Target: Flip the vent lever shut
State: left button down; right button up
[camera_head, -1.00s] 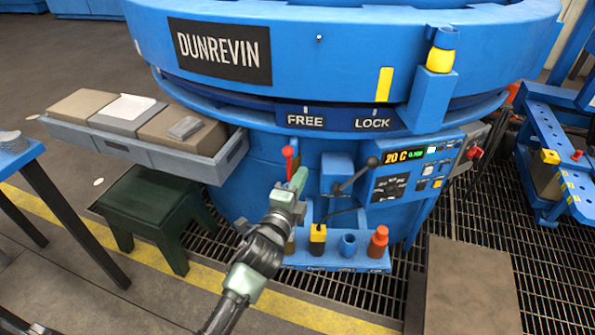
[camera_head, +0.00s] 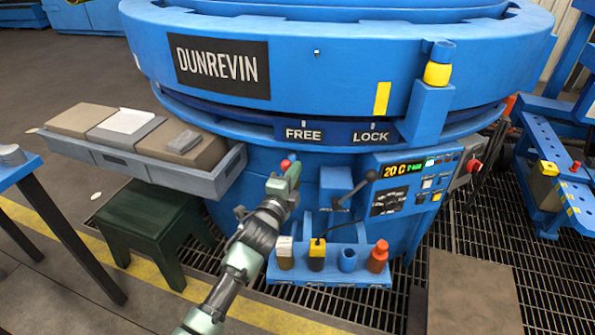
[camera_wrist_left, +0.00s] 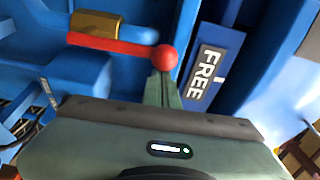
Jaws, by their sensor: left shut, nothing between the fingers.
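A red lever with a round red knob (camera_head: 285,165) is on the furnace front, below the FREE label; no label naming it as the vent lever is visible. My left gripper (camera_head: 293,170) is shut and empty, right beside the knob, and hides most of the lever's stem in the head view. In the left wrist view the red lever (camera_wrist_left: 112,45) runs sideways from a brass-coloured block to its knob, and the shut fingertips (camera_wrist_left: 163,88) are at the knob; contact cannot be told. My right gripper is not in view.
A black-knobbed lever (camera_head: 354,190) stands to the right, beside the control panel (camera_head: 400,185). Below is a blue rack (camera_head: 330,278) with several coloured pieces. A grey tray (camera_head: 215,180) with blocks juts out at left, above a green stool (camera_head: 155,222).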

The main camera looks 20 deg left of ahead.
pick_arm(q)
jog(key=shift+a, duration=0.15)
